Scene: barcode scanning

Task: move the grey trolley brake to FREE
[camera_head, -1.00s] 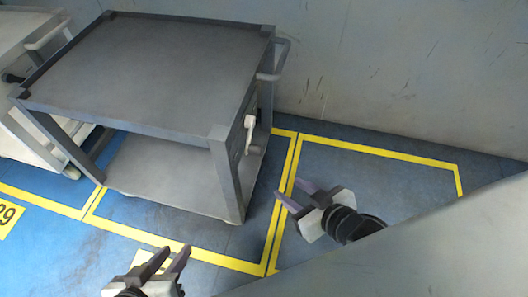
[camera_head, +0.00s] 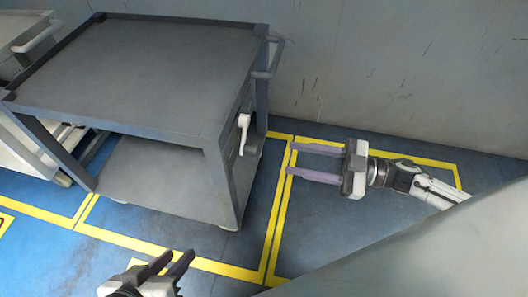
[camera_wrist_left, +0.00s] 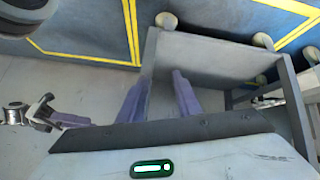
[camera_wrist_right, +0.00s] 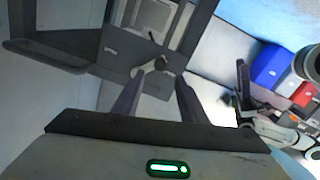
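The grey trolley (camera_head: 140,70) stands at the left in the head view. Its white brake lever (camera_head: 244,130) is on a panel on the trolley's right side. My right gripper (camera_head: 302,162) is open and empty, to the right of the lever and apart from it, with its fingers pointing left. In the right wrist view the trolley's side panel (camera_wrist_right: 118,62) and the lever's knob (camera_wrist_right: 160,64) show just beyond the open fingertips. The panel's lettering is too small to read. My left gripper (camera_head: 174,262) is open and empty in front of the trolley.
The trolley's push handle (camera_head: 275,58) sticks out on its right side. A wall (camera_head: 400,70) is behind. A pale trolley (camera_head: 22,40) stands at the far left. Blue floor with yellow lines is clear to the right. The right wrist view shows blue (camera_wrist_right: 272,66) and red (camera_wrist_right: 303,95) bins.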

